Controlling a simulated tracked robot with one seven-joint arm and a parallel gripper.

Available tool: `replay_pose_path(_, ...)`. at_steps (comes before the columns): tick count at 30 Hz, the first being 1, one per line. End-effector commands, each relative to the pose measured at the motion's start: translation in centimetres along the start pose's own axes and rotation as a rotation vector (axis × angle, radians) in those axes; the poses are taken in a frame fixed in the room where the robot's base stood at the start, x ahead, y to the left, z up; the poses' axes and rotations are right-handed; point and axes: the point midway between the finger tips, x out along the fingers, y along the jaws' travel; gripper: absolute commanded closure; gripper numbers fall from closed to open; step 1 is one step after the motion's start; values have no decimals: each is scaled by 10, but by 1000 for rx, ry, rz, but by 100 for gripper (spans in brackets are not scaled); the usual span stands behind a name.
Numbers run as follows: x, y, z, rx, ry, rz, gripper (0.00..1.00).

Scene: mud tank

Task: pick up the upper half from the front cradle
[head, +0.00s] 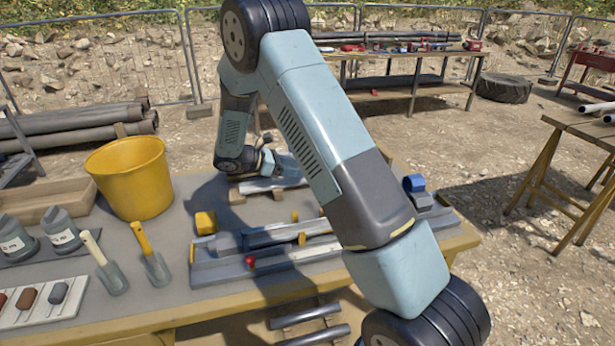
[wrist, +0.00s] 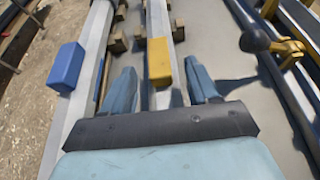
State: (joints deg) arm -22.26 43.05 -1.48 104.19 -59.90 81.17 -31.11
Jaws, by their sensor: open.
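In the wrist view my gripper (wrist: 161,80) is open, with one pale blue finger on each side of a long grey bar (wrist: 157,20). A yellow block (wrist: 159,62) on this bar shows between the fingers. The bar, which may be the upper half, lies across wooden cradle blocks (wrist: 179,28); I cannot tell whether the fingers touch it. A parallel bar (wrist: 94,40) with a blue block (wrist: 66,67) lies to the left. In the head view my gripper (head: 285,166) is low over the far part of the table, partly hidden behind my arm.
A grey fixture (head: 225,268) with a red knob (head: 250,261) lies at the table front. A blue piece (head: 413,183) is at the right end. Clear table surface lies between trowels and bucket.

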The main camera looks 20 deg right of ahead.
Motion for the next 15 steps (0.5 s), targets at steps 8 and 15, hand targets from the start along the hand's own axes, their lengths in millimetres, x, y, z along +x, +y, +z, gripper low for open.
replay_pose_path(8,31,1,0,1,1,0,40)
replay_pose_path(15,32,2,0,2,1,1,44)
